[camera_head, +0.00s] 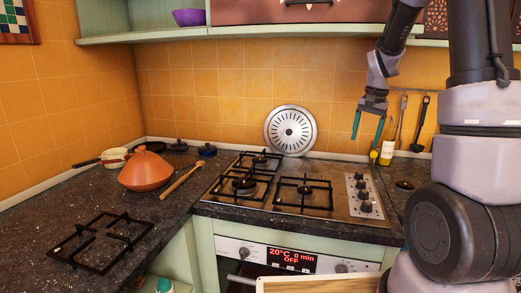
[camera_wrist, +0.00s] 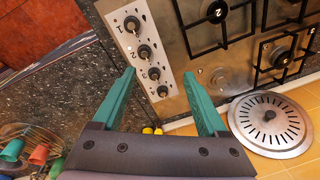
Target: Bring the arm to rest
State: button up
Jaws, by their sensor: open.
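My gripper (camera_head: 368,128) hangs from my arm at the right of the head view, in front of the tiled wall and above the right end of the steel hob (camera_head: 332,200). Its two green fingers are apart, with nothing between them that I hold. In the wrist view my gripper (camera_wrist: 166,92) also shows with its fingers spread, and the hob (camera_wrist: 215,60) with its row of knobs lies beyond them. The gripper appears clear of the hob surface.
A round metal plate (camera_head: 291,130) leans on the wall. An orange tagine (camera_head: 146,171) and a wooden spoon (camera_head: 182,180) lie on the left counter, with a loose burner grate (camera_head: 101,242) in front. A yellow-topped bottle (camera_head: 387,152) stands at the right. Utensils hang on the wall.

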jog(key=s+a+r+n+t+y, duration=0.1)
jog(key=s+a+r, duration=0.2)
jog(key=s+r, duration=0.25)
jog(key=s+a+r+n+t, duration=0.1)
jog(key=s+a+r+t, duration=0.15)
jog(key=s+r, duration=0.3)
jog(key=s+a+r+n+t, duration=0.1)
jog(key=s+a+r, duration=0.1)
jog(key=s, duration=0.4)
jog(key=s+a+r+n+t, duration=0.1)
jog(key=s+a+r, duration=0.2)
jog(key=s, duration=0.3)
jog(key=shift+s+a+y, duration=0.15)
jog(key=shift+s+y, duration=0.15)
jog(key=shift+s, duration=0.1)
